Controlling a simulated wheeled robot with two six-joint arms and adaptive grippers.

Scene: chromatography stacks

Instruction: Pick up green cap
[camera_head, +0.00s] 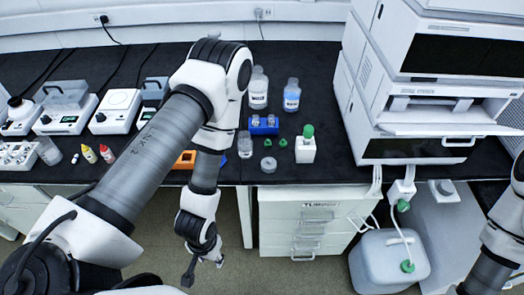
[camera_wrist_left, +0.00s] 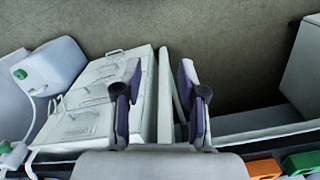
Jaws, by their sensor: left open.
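Two small loose green caps, the left one (camera_head: 267,142) and the right one (camera_head: 283,142), lie on the black bench top in the head view. Another green cap (camera_head: 308,130) sits on a white bottle (camera_head: 305,150) just to their right. My left gripper (camera_head: 204,271) hangs in front of the bench edge, below the bench top and well away from the small caps. In the left wrist view its two fingers (camera_wrist_left: 160,105) are apart with nothing between them. The small loose caps do not show in that view. My right arm is at the right edge; its gripper is out of frame.
A blue rack (camera_head: 263,125), clear vial (camera_head: 245,145) and round grey piece (camera_head: 268,165) stand near the caps. A blue-liquid bottle (camera_head: 291,96) is behind. White instrument stack (camera_head: 430,75) bounds the right. Drawers (camera_head: 312,222) and a white jug (camera_head: 385,265) are below.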

